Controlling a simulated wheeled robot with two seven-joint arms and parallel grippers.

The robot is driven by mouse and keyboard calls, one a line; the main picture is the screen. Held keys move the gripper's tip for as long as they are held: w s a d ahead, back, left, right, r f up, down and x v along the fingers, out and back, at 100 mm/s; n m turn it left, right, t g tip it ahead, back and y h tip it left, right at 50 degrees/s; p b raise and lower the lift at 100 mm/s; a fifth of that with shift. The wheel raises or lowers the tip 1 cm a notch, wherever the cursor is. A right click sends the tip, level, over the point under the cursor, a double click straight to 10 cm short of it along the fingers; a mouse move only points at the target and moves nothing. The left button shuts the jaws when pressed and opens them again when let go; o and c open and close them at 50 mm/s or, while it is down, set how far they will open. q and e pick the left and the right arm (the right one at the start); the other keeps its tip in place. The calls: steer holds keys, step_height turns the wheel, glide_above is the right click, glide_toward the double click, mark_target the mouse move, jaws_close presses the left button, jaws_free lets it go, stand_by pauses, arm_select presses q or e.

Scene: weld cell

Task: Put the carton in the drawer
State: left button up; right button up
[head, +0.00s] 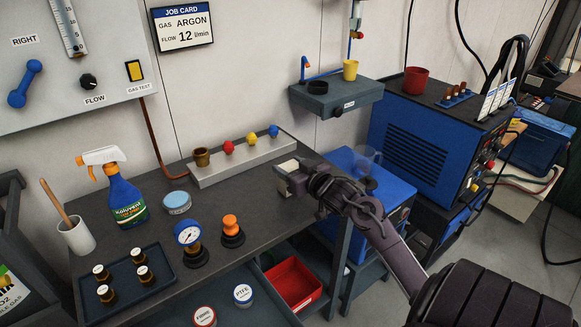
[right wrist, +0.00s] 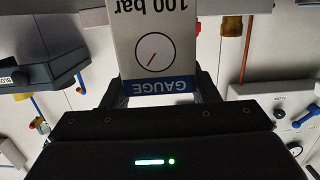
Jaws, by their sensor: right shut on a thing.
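The carton (right wrist: 155,50) is a white box with a blue band, a dial picture and the words GAUGE and 100 bar, upside down in the right wrist view. My right gripper (head: 290,172) is shut on it, with a finger on each side. In the head view the carton's pale end (head: 289,165) shows above the bench's right end, near the grey rail; I cannot tell its height there. What looks like the open drawer (head: 265,311) is below the bench's front edge, its near part cut off by the frame. My left gripper is out of view.
The drawer area holds a red bin (head: 293,282) and two round tins, FIBRE (head: 204,316) and PTFE (head: 243,294). On the bench (head: 260,205) stand a pressure gauge (head: 189,236), an orange-topped fitting (head: 231,229), a spray bottle (head: 122,195) and a tray of small bottles (head: 165,275).

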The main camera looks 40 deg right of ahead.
steer(key=o, duration=0.6)
steer(key=shift+f, duration=0.15)
steer(key=o, duration=0.5)
steer(key=shift+c, duration=0.2)
